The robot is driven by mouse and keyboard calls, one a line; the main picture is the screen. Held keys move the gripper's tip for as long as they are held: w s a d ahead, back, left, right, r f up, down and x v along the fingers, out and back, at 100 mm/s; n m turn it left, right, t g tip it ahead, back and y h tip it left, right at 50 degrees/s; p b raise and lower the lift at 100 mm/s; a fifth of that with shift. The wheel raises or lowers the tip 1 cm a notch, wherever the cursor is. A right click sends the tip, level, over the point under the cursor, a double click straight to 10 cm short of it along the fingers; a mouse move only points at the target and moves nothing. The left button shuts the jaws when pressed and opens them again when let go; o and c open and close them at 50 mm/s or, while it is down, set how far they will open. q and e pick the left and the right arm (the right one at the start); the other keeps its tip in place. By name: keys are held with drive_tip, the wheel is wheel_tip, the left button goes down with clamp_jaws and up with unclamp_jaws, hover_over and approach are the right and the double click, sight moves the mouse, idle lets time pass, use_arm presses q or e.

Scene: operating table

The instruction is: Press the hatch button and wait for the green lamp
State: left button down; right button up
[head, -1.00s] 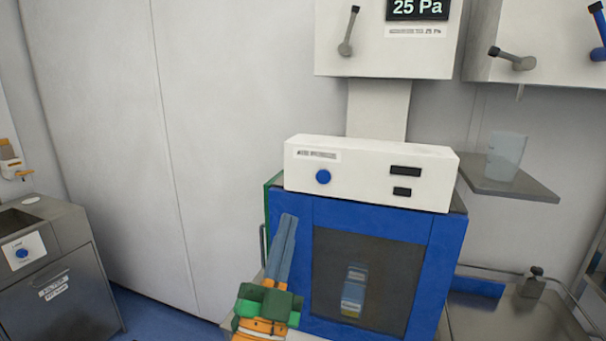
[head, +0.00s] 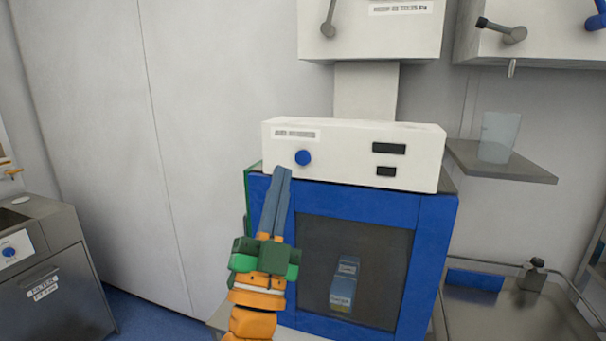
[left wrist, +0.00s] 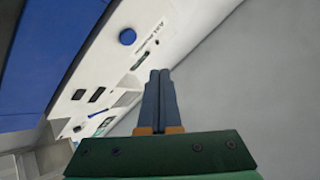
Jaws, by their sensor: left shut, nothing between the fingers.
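The blue hatch (head: 340,203) has a dark window with a labelled bottle (head: 345,285) behind it. On top is a white panel (head: 345,150) with a round blue button (head: 303,158) near its left end and two dark rectangles (head: 389,148) at right. No lit green lamp is clear to me. My left gripper (head: 283,170) points up, shut and empty, its tips just below and left of the button. In the left wrist view the tips (left wrist: 160,72) are apart from the button (left wrist: 128,36). My right gripper is out of view.
A grey wall shelf (head: 510,165) with a translucent cup (head: 498,137) is right of the hatch. White boxes with levers (head: 502,30) hang above. A steel cabinet (head: 45,275) with another blue button stands at left. A steel surface (head: 510,310) is at lower right.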

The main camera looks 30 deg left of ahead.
sight(303, 158)
use_arm(q)
drive_tip(key=w, duration=0.1)
drive_tip(key=w+a, duration=0.1)
drive_tip(key=w, duration=0.1)
drive_tip(key=w+b, duration=0.1)
drive_tip(key=w, duration=0.1)
drive_tip(key=shift+w+a+r, duration=0.1)
drive_tip(key=shift+a+r, duration=0.05)
drive_tip(key=shift+a, duration=0.1)
drive_tip(key=shift+w, duration=0.1)
idle(1.7)
drive_tip(key=shift+w+b, duration=0.35)
drive_tip(key=shift+w+a, duration=0.1)
drive_tip(key=shift+w, duration=0.2)
idle(0.6)
idle(0.4)
drive_tip(key=shift+s+d, duration=0.2)
drive_tip(key=shift+s, duration=0.5)
